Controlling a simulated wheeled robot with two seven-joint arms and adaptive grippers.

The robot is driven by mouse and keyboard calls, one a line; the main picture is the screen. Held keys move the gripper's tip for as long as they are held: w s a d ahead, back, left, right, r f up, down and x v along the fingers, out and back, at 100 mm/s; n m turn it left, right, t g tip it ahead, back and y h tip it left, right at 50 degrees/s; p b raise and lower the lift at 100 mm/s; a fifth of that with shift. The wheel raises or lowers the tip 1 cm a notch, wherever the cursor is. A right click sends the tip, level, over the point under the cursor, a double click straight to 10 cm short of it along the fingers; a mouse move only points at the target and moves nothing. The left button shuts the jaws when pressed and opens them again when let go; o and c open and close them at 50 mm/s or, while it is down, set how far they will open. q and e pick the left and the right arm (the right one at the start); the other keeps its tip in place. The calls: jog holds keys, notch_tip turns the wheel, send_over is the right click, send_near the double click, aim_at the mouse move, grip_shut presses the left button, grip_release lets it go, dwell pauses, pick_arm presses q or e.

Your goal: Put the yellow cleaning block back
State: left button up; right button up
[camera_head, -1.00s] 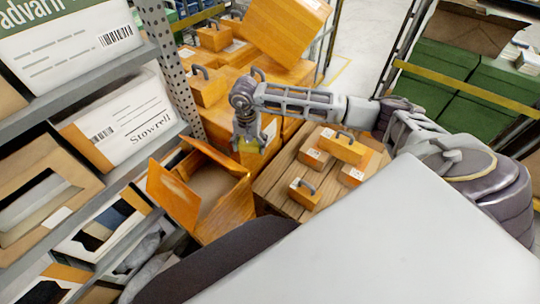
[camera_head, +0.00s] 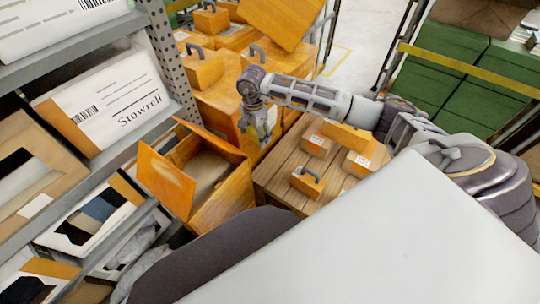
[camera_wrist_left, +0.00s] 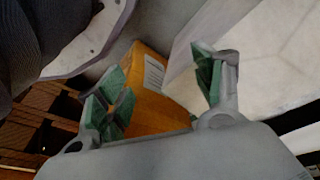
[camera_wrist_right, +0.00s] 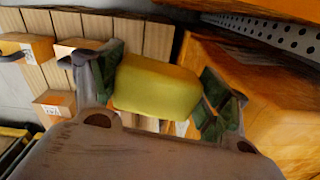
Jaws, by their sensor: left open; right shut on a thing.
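The yellow cleaning block (camera_wrist_right: 155,86) sits between the green pads of my right gripper (camera_wrist_right: 160,90) in the right wrist view. The gripper is shut on it. In the head view my right gripper (camera_head: 260,132) points down beside the far right rim of an open orange box (camera_head: 222,200), left of a wooden pallet (camera_head: 268,178). The block cannot be made out clearly there. My left gripper (camera_wrist_left: 160,88) shows only in the left wrist view. It is open, with an orange labelled box (camera_wrist_left: 150,95) beyond and between its fingers.
Several orange cases, one a handled case (camera_head: 307,181), stand on the pallet. Stacked orange boxes (camera_head: 215,90) are behind my right gripper. A grey shelf rack (camera_head: 85,60) with cartons stands at left. Green crates (camera_head: 440,70) are at back right. Open floor (camera_head: 350,50) lies at the back.

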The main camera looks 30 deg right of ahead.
jog(key=f+m+b, duration=0.1)
jog(key=f+b, duration=0.1)
jog(key=d+f+m+b, duration=0.1)
jog(key=shift+w+d+f+m, duration=0.1)
jog(key=shift+w+f+m, duration=0.2)
jog(key=shift+f, duration=0.1)
pick_arm(q)
jog(key=w+d+r+t+h+b, duration=0.2)
jog(key=w+d+r+b, duration=0.1)
jog(key=b, duration=1)
jog(key=shift+w+d+r+t+b, duration=0.35)
jog(key=shift+d+r, duration=0.55)
jog(key=shift+r, duration=0.4)
pick_arm(e)
jog(key=d+f+m, duration=0.2)
jog(key=f+m, duration=0.2)
jog(key=f, duration=0.4)
jog(key=w+d+f+m, duration=0.1)
jog(key=d+f+m, duration=0.1)
jog(key=f+m, duration=0.3)
jog(key=shift+d+f, duration=0.3)
jog(key=shift+f, duration=1.1)
jog(key=shift+f+b, duration=0.95)
jog(key=shift+f, duration=1.55)
pick_arm(q)
jog(key=f, duration=0.3)
jog(key=shift+w+d+f+n+t+h, duration=0.15)
jog(key=shift+d+f+n+t+h, duration=0.15)
jog(key=shift+f+t+h, duration=0.1)
